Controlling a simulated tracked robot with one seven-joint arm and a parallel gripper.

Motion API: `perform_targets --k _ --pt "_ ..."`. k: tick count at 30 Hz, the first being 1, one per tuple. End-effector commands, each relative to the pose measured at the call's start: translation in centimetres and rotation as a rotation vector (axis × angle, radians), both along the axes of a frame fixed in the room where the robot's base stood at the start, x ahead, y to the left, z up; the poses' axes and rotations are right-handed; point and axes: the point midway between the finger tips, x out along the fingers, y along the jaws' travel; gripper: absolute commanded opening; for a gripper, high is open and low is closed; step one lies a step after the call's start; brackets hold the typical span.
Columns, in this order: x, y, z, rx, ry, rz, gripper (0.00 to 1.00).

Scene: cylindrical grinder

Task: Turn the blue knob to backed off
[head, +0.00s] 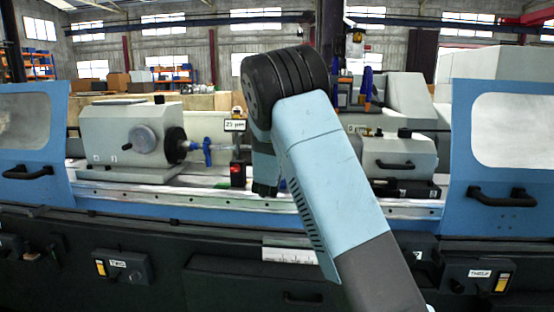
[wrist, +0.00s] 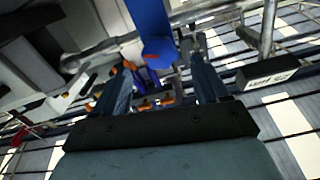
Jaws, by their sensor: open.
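My gripper (wrist: 160,92) is open in the wrist view, with its two dark blue fingers apart. A bright blue rounded part (wrist: 152,30) reaches down from the top of that view, in line with the gap and ahead of the fingers. I see no finger closed on it. In the head view a blue part (head: 207,150) stands on the spindle line right of the left headstock, and upright blue parts (head: 367,84) show behind my arm. I cannot tell which is the knob, nor read its setting. My arm hides the fingers in the head view.
A small sign reading about 23 µm (head: 235,125) stands above a red-topped block (head: 237,172); a label plate also shows in the wrist view (wrist: 268,76). The grey headstock (head: 130,135) and right unit (head: 398,158) flank my arm. Blue doors (head: 60,130) stand open.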

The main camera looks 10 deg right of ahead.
Motion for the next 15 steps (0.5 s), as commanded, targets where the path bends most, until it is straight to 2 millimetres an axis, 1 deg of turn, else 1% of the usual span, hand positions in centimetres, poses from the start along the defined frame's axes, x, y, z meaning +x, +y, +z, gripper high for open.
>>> perform_targets --k 1,6,10,15 --pt "0.9 -0.3 -0.1 -0.001 0.0 0.0 0.74" --pt "3.5 -1.1 -0.1 -0.002 0.001 0.001 0.74" --pt "5.0 -1.6 -0.1 -0.001 0.001 0.0 0.74" --pt "6.0 -1.9 0.0 -0.001 0.0 0.001 0.74"
